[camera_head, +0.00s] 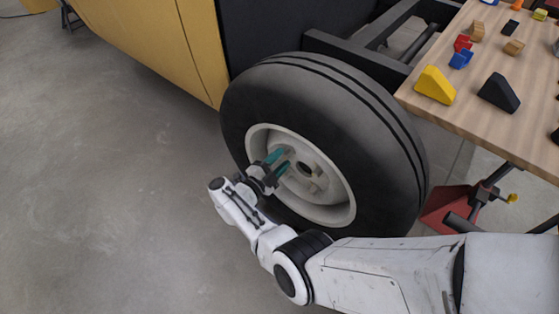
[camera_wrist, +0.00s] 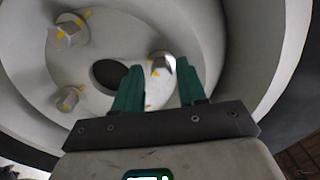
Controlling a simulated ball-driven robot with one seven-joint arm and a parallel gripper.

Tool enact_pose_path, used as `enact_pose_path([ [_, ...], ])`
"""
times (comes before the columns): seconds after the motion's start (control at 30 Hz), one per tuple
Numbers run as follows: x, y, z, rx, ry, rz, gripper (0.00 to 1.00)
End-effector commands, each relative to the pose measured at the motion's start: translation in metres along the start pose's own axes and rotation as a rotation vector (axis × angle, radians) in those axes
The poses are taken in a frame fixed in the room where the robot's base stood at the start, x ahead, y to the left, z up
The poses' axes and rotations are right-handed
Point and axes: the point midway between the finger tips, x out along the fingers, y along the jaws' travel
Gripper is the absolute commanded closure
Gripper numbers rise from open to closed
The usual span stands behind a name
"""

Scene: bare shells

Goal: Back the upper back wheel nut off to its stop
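The wheel (camera_head: 345,125) is a black tyre with a pale rim (camera_head: 337,212) and a dark hub hole (camera_wrist: 110,74). In the wrist view, one pale wheel nut with yellow marks (camera_wrist: 160,61) shows between the tips of my gripper's two green fingers (camera_wrist: 159,68). Gaps show on both sides of it, and I cannot tell if the tips reach past it. Two more marked nuts, one upper left (camera_wrist: 70,31) and one lower left (camera_wrist: 69,98), stand clear of the fingers. In the head view, my gripper (camera_head: 279,162) is at the rim's face, hiding part of it.
A yellow body panel (camera_head: 160,40) and dark frame are behind the wheel. A wooden table (camera_head: 455,107) with several blocks, including a yellow wedge (camera_head: 435,85), is at the right. A red stand (camera_head: 445,205) is below it. The floor at left is clear.

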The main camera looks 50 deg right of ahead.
Motion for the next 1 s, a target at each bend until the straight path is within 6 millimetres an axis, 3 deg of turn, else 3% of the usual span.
enact_pose_path([
  [0.43,-0.008,-0.001,0.0,0.001,0.001,-0.001,0.5],
  [0.8,-0.075,0.0,0.001,0.001,-0.002,-0.001,0.5],
  [1.0,-0.101,0.0,0.001,0.001,0.0,0.0,0.5],
])
